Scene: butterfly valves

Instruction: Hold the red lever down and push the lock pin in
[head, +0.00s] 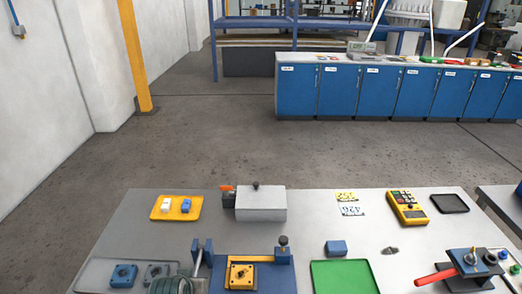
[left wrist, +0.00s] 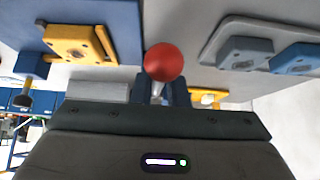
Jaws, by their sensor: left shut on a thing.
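A red ball knob (left wrist: 164,62) on a short silver stem stands in the middle of the left wrist view. My left gripper (left wrist: 163,90) is shut on this lever; its fingertips are hard to tell from the dark blue parts beside the stem. In the head view a blue bracket (head: 209,252) stands left of the blue fixture (head: 283,275), which carries a yellow plate (head: 241,272). A dark-knobbed pin (head: 283,241) stands upright on the fixture's right block. I cannot tell how deep it sits. My right gripper is in neither view.
A green mat (head: 343,277) lies right of the fixture. A red-handled valve (head: 437,275) is at far right. A grey box (head: 260,205) stands behind.

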